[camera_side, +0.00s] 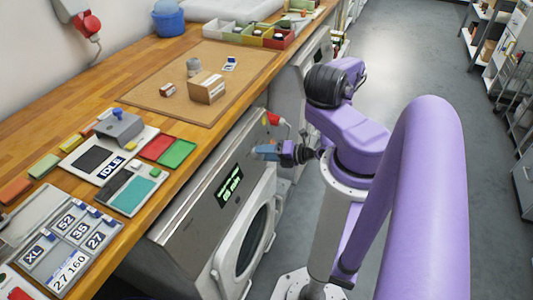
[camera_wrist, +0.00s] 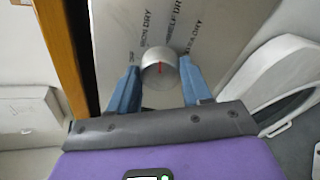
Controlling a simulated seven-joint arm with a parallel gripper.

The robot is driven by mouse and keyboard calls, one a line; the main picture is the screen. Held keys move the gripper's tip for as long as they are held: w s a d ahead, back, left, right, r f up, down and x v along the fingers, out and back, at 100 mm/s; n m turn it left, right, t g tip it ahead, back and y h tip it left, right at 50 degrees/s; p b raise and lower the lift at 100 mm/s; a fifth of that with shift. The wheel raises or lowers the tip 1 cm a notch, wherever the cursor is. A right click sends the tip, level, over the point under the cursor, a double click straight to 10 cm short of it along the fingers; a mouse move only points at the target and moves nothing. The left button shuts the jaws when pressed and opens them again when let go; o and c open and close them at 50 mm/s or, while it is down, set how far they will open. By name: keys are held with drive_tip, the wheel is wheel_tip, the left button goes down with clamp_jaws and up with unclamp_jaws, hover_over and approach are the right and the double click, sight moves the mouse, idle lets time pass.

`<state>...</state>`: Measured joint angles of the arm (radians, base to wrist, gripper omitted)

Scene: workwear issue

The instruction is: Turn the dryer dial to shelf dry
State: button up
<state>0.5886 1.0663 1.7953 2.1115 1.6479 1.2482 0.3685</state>
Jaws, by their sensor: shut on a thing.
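The dryer dial (camera_wrist: 159,72) is a round silver knob with a red pointer line, seen in the wrist view. The line points nearly straight up, roughly between the IRON DRY label (camera_wrist: 146,30) and the SHELF DRY label (camera_wrist: 176,22); I cannot tell exactly which it meets. My gripper (camera_wrist: 156,84) has its blue fingers closed on the dial, one on each side. In the side view my gripper (camera_side: 262,152) reaches the sloping panel of the dryer (camera_side: 185,225) and hides the dial. The dryer's display (camera_side: 229,186) shows green text, too small to read surely.
A wooden counter (camera_side: 190,57) runs along above the dryer, with a cork mat (camera_side: 165,84), boxes and trays on it. The round dryer door (camera_side: 251,238) is below. Grey floor is open at right.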

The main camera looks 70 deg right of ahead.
drive_tip(key=shift+m, duration=1.2)
drive_tip(key=o, duration=1.1)
drive_tip(key=shift+c, duration=0.2)
drive_tip(key=shift+s, duration=0.1)
drive_tip(key=v, duration=1.7)
drive_tip(key=shift+s, duration=0.2)
drive_tip(key=shift+f, duration=0.1)
